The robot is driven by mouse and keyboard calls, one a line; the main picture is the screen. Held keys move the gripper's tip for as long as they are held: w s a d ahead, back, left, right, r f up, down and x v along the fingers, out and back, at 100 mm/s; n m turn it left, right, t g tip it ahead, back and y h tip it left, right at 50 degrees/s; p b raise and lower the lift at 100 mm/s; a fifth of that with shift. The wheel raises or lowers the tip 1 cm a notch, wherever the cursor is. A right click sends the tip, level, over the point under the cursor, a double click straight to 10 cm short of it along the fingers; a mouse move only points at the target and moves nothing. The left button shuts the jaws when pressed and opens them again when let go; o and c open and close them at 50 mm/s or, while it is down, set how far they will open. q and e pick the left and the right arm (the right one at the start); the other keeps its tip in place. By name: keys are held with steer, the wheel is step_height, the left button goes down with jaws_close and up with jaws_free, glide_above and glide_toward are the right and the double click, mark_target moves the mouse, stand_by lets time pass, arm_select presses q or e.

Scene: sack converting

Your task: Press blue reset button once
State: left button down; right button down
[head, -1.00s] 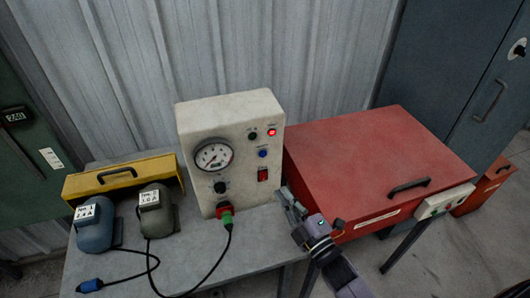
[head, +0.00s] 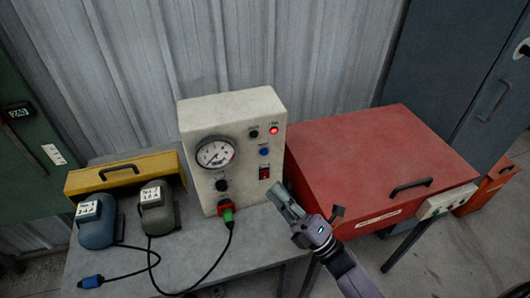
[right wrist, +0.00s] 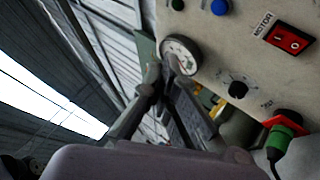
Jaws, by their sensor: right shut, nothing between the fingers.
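The blue button (head: 264,152) sits on the front of the cream control box (head: 190,120), below a lit red lamp (head: 274,130) and above a red switch (head: 264,173). In the right wrist view the blue button (right wrist: 220,6) shows at the top edge, above the red MOTOR switch (right wrist: 290,38). My right gripper (head: 279,190) is shut and empty, in front of the box's lower right side, below and right of the button. In the right wrist view its fingers (right wrist: 165,72) appear apart from the button. My left gripper is not in view.
A gauge (head: 215,153), a black knob (head: 222,185) and a green plug (head: 227,213) with a cable are on the box. A red cabinet (head: 370,150) stands close on the right. Two pedals, blue (head: 96,225) and grey (head: 157,212), sit left on the grey table (head: 200,262).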

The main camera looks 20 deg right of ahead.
mark_target(265, 153)
steer(key=w+b, duration=0.3)
steer(key=w, duration=0.5)
steer(key=shift+w+a, duration=0.2)
steer(key=shift+w, duration=0.1)
steer(key=shift+w, duration=0.15)
stand_by(1.1)
steer(key=shift+w+b, duration=0.3)
steer(key=shift+w+b, duration=0.3)
steer(key=shift+w, duration=0.1)
stand_by(0.6)
steer(key=shift+s, duration=0.85)
